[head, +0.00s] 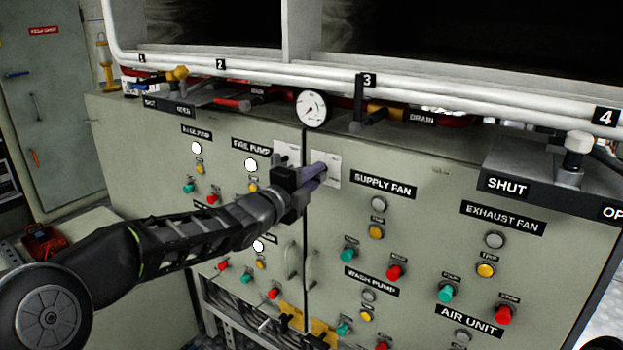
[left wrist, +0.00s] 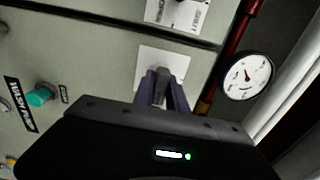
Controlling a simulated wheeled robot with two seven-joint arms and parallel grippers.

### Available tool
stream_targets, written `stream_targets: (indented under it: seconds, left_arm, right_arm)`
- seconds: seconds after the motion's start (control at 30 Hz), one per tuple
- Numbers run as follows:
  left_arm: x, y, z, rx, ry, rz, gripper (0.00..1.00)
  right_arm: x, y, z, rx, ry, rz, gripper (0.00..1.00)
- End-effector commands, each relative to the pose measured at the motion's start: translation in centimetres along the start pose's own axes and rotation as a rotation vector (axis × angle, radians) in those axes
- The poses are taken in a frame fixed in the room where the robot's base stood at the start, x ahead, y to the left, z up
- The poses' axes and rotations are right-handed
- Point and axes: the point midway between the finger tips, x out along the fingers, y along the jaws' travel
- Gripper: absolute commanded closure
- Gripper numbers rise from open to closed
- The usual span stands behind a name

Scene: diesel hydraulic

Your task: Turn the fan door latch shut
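The fan door latch sits on a white label plate (head: 331,165) at the upper left corner of the right cabinet door, beside the seam. My left gripper (head: 318,173) is in front of this plate and hides most of the latch. In the left wrist view, the purple fingers of my left gripper (left wrist: 163,92) lie on either side of the grey latch handle (left wrist: 160,80), with no clear gap showing. The plate (left wrist: 165,57) shows behind it; its lettering is covered or unreadable. My right gripper is not in view.
A second latch plate (left wrist: 178,14) with SHUT lettering is on the neighbouring door. A pressure gauge (head: 312,108) and pipes run just above. Buttons, lamps and the SUPPLY FAN label (head: 383,185) cover the right door. Door handles (head: 312,268) stick out below.

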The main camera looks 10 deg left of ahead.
Motion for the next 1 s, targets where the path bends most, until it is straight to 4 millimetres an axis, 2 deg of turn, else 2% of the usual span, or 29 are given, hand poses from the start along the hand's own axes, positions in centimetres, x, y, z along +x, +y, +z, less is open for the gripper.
stream_targets:
  seconds: [0.03,0.2,0.53,0.63,0.77,1.0]
  left_arm:
    - [-0.01,0.00,0.00,0.000,0.000,0.000,0.87]
    - [-0.01,0.01,0.00,0.000,0.000,0.000,1.00]
    - [-0.02,0.04,-0.01,-0.004,0.000,0.000,1.00]
    - [-0.02,0.04,0.00,-0.053,0.000,0.001,1.00]
    - [-0.02,0.05,0.00,-0.228,0.000,0.001,1.00]
    - [-0.03,0.07,0.04,-0.701,0.000,0.000,1.00]
  right_arm:
    - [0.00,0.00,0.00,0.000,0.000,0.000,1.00]
    - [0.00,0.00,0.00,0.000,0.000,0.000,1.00]
    - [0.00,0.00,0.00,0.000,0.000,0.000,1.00]
    - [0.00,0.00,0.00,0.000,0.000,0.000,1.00]
    - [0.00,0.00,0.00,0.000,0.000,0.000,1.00]
    - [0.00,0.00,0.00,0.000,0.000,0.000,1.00]
